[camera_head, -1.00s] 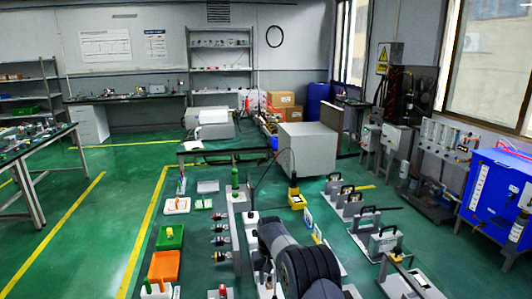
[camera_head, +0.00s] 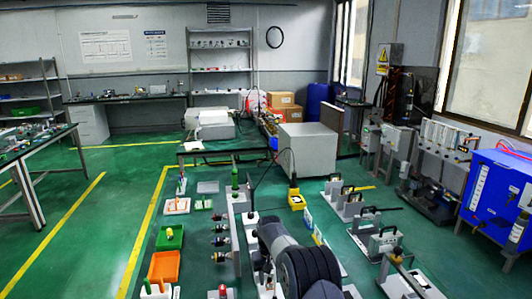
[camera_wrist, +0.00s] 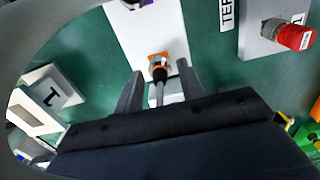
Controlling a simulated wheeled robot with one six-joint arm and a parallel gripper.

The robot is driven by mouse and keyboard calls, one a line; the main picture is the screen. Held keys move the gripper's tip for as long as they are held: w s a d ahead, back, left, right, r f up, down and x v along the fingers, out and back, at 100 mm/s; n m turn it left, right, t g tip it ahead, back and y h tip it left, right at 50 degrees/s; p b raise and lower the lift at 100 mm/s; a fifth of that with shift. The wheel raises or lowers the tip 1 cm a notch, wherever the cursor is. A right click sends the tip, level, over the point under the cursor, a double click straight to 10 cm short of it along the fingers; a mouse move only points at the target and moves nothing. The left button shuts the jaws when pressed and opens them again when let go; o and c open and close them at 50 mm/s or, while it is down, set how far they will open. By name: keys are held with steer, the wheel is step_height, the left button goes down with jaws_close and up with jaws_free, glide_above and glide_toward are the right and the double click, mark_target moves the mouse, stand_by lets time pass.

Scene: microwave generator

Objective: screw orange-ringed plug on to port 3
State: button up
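In the wrist view, an orange-ringed plug (camera_wrist: 158,67) with a dark body and a grey tail sits against a white panel (camera_wrist: 138,32). My gripper (camera_wrist: 160,88) has its two dark fingers apart, one on each side of the grey tail. Gaps show between the tail and both fingers. I cannot tell whether the plug is seated in a port, and no port number 3 is readable. In the head view, my arm hides the gripper and this plug.
In the head view, orange (camera_head: 163,267) and green (camera_head: 170,237) trays stand left of my arm. A yellow device (camera_head: 296,200) stands beyond it.

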mark_target(270, 277)
steer(key=shift+c, duration=0.5)
jaws_close()
steer(key=shift+r, duration=0.1)
steer(key=shift+r+p, duration=1.5)
steer(key=shift+r, duration=1.45)
steer(key=shift+s+a+f+b, duration=0.15)
steer(key=shift+s+a+b, duration=0.1)
steer(key=shift+s+b, duration=0.1)
steer(key=shift+s+a+f+b, duration=0.1)
steer(key=shift+s+a+b, duration=0.4)
steer(key=shift+s, duration=0.4)
steer(key=shift+s+a+b, duration=0.3)
steer(key=shift+s+a, duration=0.25)
steer(key=shift+s, duration=0.35)
